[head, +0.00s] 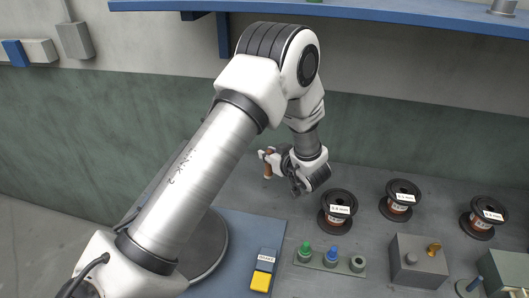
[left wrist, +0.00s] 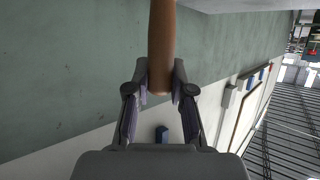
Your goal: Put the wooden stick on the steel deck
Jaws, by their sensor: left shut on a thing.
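My left gripper (head: 278,167) is shut on the wooden stick (head: 267,165), a short brown rod held upright above the grey steel deck (head: 345,168). In the left wrist view the stick (left wrist: 161,45) stands between the two fingers of the gripper (left wrist: 160,82), with its end just past the fingertips. In the head view the stick seems to be near or just above the deck surface; I cannot tell whether it touches. My right gripper is not in view.
Three copper spools, the nearest (head: 338,211) close to my left gripper, stand on the deck. A blue shelf (head: 400,14) hangs above.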

